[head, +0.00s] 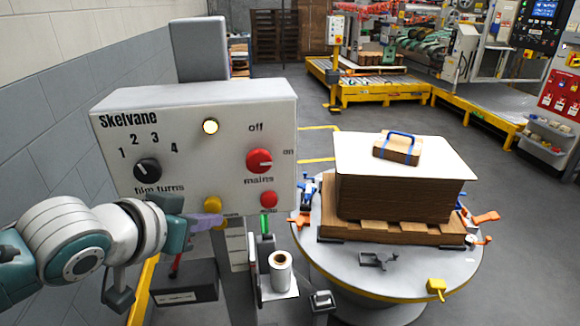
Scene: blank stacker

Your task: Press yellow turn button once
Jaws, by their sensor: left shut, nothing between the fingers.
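The yellow turn button (214,206) is on the lower part of the grey Skelvane control panel (225,158), between the black film turns dial and the small red button. It is partly covered by my left gripper (208,221). The left gripper is shut and empty, with its purplish fingertips at the button's lower front. I cannot tell whether the fingertips touch it. My right gripper is not in view.
The panel also has a film turns dial (147,169), a round lit lamp (210,126), a red mains knob (259,160) and a small red button (268,199). A round turntable (400,280) with a loaded pallet stands at right. A film roll (281,270) sits below the panel.

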